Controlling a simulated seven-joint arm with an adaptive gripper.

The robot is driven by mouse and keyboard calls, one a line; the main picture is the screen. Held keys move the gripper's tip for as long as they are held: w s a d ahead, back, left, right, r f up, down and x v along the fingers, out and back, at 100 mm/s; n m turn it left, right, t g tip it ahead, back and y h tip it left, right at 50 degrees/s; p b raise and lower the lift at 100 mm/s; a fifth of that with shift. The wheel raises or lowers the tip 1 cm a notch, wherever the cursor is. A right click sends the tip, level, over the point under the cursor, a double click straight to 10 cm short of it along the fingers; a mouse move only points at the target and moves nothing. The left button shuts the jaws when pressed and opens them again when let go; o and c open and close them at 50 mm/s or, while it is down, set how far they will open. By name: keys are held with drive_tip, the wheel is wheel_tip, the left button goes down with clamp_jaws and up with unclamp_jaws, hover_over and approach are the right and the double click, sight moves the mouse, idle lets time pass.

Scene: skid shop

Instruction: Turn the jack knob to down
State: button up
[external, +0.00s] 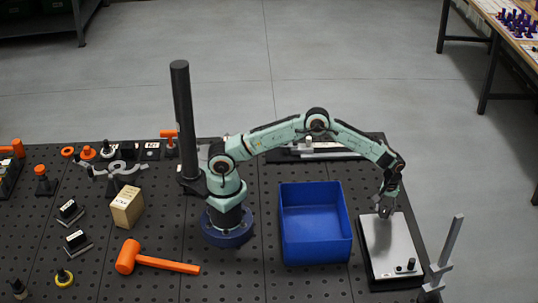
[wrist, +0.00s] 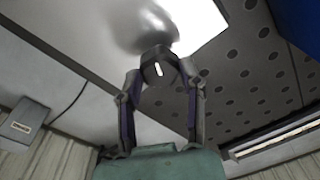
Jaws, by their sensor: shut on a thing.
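The dark knob (wrist: 158,68) with a white mark on its face shows between the fingertips of my gripper (wrist: 164,80) in the wrist view. My gripper is shut on it. In the external view, my gripper (external: 385,209) points down at the far part of a pale panel (external: 388,243) on a black base. The knob is hidden by my gripper there, and I cannot read a setting from its mark. The pale panel also shows in the wrist view (wrist: 80,40). Small black fittings (external: 405,266) sit on its near end.
A blue bin (external: 315,255) stands just left of the panel. A grey upright stand (external: 445,258) is at the near right. An orange mallet (external: 150,260) and a wooden block (external: 127,207) lie left of my base.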

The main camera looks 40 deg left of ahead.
sight(387, 213)
drive_tip(key=n, duration=0.5)
drive_tip(key=shift+d+r+n, duration=0.2)
drive_tip(key=shift+d+n, duration=0.1)
drive_tip(key=n, duration=0.4)
drive_tip(key=shift+a, duration=0.1)
clamp_jaws()
drive_tip(key=o, duration=1.1)
unclamp_jaws()
drive_tip(key=shift+a+f+n, duration=0.1)
drive_tip(key=shift+f+n, duration=0.05)
drive_tip(key=shift+n, duration=0.15)
drive_tip(key=shift+o, duration=0.2)
wheel_tip(387, 213, up, 12)
drive_tip(key=shift+s+d, duration=0.3)
drive_tip(key=shift+d, duration=0.1)
